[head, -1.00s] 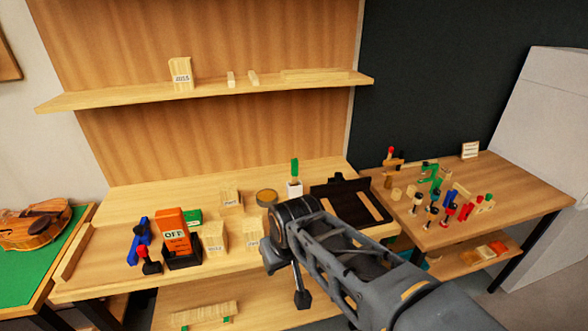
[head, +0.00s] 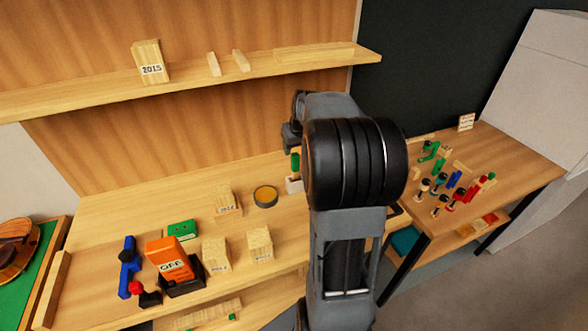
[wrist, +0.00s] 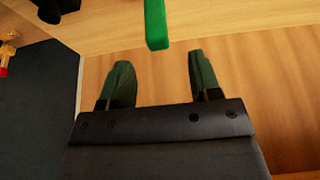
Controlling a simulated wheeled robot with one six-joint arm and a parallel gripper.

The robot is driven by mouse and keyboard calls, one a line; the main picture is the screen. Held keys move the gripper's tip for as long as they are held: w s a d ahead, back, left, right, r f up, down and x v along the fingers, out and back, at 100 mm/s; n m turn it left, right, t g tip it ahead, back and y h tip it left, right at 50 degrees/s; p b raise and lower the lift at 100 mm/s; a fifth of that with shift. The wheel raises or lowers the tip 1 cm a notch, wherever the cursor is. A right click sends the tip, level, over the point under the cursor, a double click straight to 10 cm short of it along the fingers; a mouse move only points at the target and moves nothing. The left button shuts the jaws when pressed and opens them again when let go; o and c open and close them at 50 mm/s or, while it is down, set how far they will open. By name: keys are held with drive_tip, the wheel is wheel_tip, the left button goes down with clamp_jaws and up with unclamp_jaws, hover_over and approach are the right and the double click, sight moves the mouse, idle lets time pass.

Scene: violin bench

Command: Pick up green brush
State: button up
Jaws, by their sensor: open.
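The green brush (head: 295,163) stands upright in a small white holder (head: 293,186) on the bench, just left of my arm in the head view. Its green end (wrist: 156,24) shows at the top middle of the wrist view, beyond my fingertips and roughly in line with the gap between them. My gripper (wrist: 160,63) is open, with two dark green fingers and nothing between them. In the head view, the end of my arm is beside and above the brush, and my fingers are hard to make out.
A round tin (head: 265,196), wooden blocks (head: 226,199) and an orange box (head: 168,259) stand on the bench left of the brush. A shelf (head: 190,84) runs above. A side table (head: 500,165) at right holds several small tools.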

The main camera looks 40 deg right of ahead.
sight(296, 155)
drive_tip(key=shift+p+x, duration=0.7)
drive_tip(key=shift+x, duration=3.3)
drive_tip(key=shift+s, duration=0.2)
drive_tip(key=c, duration=1)
